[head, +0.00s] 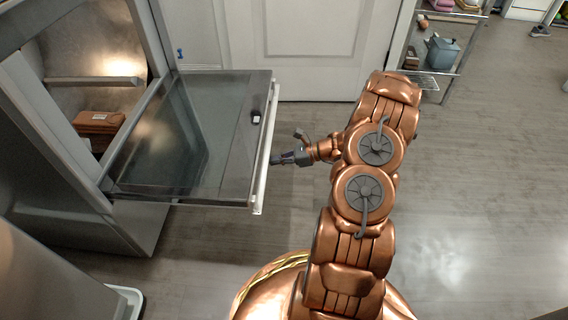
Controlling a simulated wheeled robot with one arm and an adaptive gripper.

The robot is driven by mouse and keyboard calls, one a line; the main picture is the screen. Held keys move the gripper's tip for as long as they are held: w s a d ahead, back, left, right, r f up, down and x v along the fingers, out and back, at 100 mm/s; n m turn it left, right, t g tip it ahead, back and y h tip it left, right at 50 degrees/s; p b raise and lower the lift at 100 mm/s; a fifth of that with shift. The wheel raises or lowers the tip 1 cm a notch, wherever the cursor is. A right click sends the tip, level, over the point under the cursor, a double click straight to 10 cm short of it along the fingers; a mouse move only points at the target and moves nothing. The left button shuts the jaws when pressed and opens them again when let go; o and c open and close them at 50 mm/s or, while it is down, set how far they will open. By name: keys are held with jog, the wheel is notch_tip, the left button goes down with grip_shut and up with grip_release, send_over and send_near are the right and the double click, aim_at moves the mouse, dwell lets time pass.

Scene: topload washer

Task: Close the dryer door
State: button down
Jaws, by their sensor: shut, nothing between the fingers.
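The dryer door (185,140) is swung down and open, lying about level, with a dark glass panel and a pale edge strip (262,165) along its outer side. The dryer's opening (95,85) is at the left, and its inside shows bare metal. My gripper (275,159) is shut and empty, at the outer edge of the door and pointing left toward it.
A brown folded item (99,122) lies inside the dryer. A metal shelf cart (440,55) stands at the back right. The floor (480,200) on the right is clear.

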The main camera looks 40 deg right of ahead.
jog(key=shift+r+b, duration=0.5)
jog(key=shift+r, duration=0.85)
jog(key=shift+a+r, duration=0.1)
